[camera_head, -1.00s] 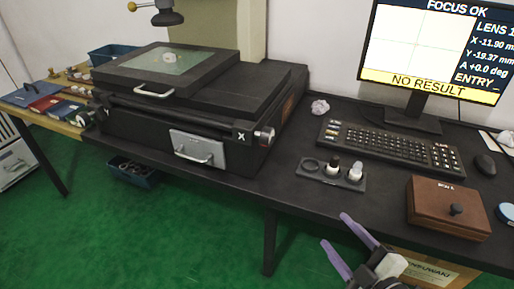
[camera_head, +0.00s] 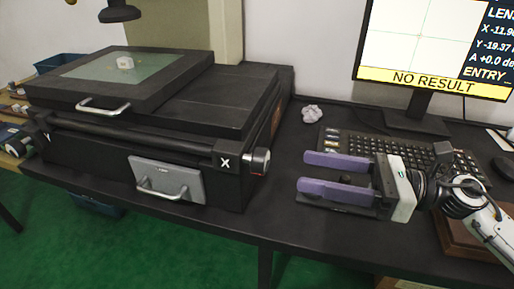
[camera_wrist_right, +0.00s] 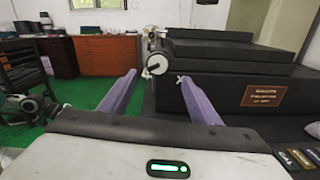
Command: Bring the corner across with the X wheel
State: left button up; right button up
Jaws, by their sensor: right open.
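The X wheel (camera_head: 260,160) is a small dark knob with a pale end and a red mark, on the right front side of the black measuring machine (camera_head: 225,115), beside a white X label. My right gripper (camera_head: 303,172) is open and empty to the right of the wheel, its two purple fingers pointing at it, with a gap between. In the right wrist view the wheel (camera_wrist_right: 157,63) shows between the fingertips (camera_wrist_right: 158,76). A small pale part (camera_head: 125,63) lies on the glass stage (camera_head: 150,68). The monitor (camera_head: 430,45) reads NO RESULT under a crosshair. My left gripper is out of view.
The keyboard (camera_head: 345,138) lies behind my right gripper, and a crumpled paper (camera_head: 312,114) lies to its left. My right arm partly covers a brown box (camera_head: 455,235). A silver handled plate (camera_head: 165,180) is on the machine's front. The table front beside the wheel is clear.

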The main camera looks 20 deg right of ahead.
aim_at(266, 163)
jog(key=p+x, duration=0.1)
jog(key=x, duration=0.8)
jog(key=shift+a+r+p, duration=0.15)
jog(key=shift+a+p, duration=0.15)
jog(key=shift+a, duration=0.05)
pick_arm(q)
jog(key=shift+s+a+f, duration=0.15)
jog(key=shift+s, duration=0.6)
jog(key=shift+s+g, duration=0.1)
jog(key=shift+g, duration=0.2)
pick_arm(e)
jog(key=c, duration=1.1)
